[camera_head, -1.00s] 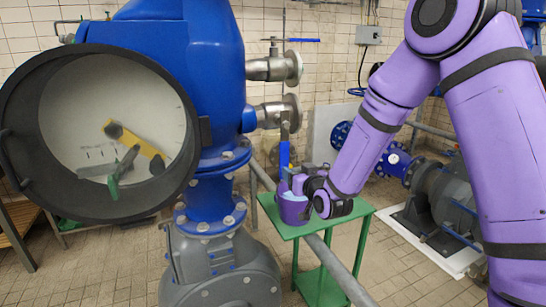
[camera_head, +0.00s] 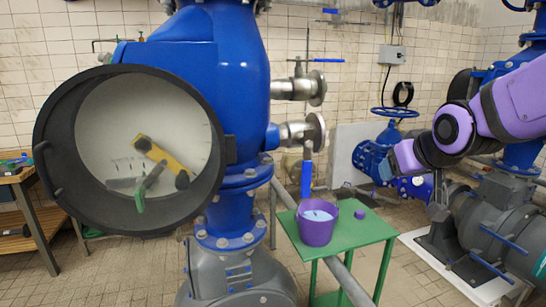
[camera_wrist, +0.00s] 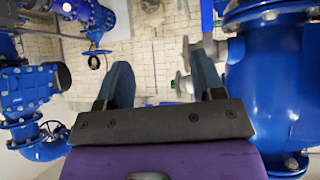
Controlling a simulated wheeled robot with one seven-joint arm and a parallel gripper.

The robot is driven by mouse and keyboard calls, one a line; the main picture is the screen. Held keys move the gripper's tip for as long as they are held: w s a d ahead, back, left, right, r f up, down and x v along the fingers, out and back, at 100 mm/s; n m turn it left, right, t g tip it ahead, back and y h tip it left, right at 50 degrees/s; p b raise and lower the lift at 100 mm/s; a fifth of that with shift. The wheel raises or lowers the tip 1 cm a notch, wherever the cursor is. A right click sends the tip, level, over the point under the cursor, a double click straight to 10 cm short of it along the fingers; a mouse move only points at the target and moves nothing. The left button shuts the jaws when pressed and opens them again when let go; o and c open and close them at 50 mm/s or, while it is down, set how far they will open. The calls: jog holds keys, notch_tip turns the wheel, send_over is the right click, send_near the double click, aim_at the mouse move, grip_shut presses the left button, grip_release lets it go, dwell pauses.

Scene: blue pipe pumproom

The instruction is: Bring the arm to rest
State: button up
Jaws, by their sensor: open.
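My purple arm reaches in from the right in the head view. My gripper (camera_head: 386,168) is up to the right of the green table and apart from it. In the wrist view its two blue-grey fingers (camera_wrist: 163,80) are spread wide with nothing between them. A purple bucket (camera_head: 316,232) stands upright on the green table (camera_head: 360,235), with something pale blue inside it. The gripper does not touch the bucket.
A large blue pipe housing (camera_head: 222,75) with an open round hatch (camera_head: 55,195) stands left of the table. Inside lie a yellow tool (camera_head: 160,155) and a green-tipped one. Grey pumps (camera_head: 505,235) stand at right. A wooden bench (camera_head: 38,225) is at far left.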

jog(key=s+d+r+m+g, duration=0.1)
jog(key=s+d+g, duration=0.1)
jog(key=s, duration=0.8)
jog(key=s+d+g, duration=0.2)
jog(key=s, duration=0.8)
jog(key=shift+s+d+r+m+h, duration=0.3)
jog(key=shift+s+r+m+h, duration=0.1)
